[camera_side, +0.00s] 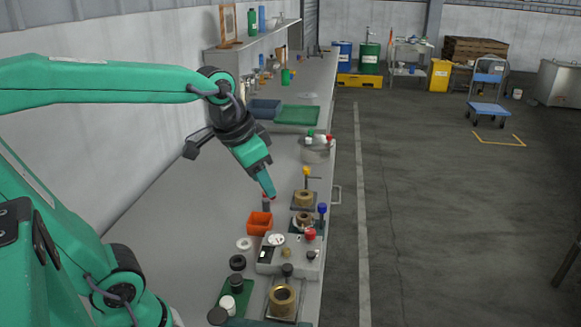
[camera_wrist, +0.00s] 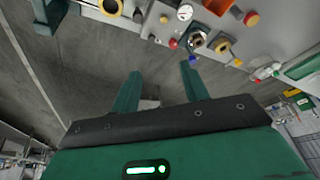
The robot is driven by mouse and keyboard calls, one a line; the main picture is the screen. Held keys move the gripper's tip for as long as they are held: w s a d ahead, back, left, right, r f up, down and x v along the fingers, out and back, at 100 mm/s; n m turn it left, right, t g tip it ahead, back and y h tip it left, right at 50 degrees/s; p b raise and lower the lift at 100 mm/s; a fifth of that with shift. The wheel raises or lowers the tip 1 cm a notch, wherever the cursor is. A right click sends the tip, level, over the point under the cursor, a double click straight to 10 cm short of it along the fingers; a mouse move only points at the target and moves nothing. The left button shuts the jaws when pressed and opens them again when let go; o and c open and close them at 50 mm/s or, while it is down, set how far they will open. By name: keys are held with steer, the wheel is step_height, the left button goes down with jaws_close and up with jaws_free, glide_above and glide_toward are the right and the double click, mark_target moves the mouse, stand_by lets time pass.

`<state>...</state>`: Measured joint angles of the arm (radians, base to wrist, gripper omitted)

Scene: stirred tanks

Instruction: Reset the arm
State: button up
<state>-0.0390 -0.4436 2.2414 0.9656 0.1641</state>
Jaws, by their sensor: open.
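My green arm reaches out over the grey bench, and my gripper (camera_side: 267,187) points down in the side view, above and behind an orange bin (camera_side: 260,222). In the wrist view, my gripper (camera_wrist: 160,72) has its two green fingers apart with nothing between them. A grey cylinder shows just below the fingertips in the side view; I cannot tell if they touch. Brass vessels (camera_side: 304,197) (camera_side: 284,302) stand along the bench's right edge, one with a blue knob (camera_side: 322,208) beside it. The orange bin also shows at the top of the wrist view (camera_wrist: 218,6).
A pale control box (camera_side: 291,256) with a gauge and red button stands between the brass vessels. A metal pot (camera_side: 316,152) with coloured caps and a green tray (camera_side: 297,115) are farther back. The bench's left side is clear.

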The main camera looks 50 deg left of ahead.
steer(key=s+d+f+n+t, duration=0.1)
steer(key=s+f, duration=0.1)
steer(key=s, duration=0.4)
steer(key=shift+s+f, duration=0.3)
steer(key=shift+s, duration=0.1)
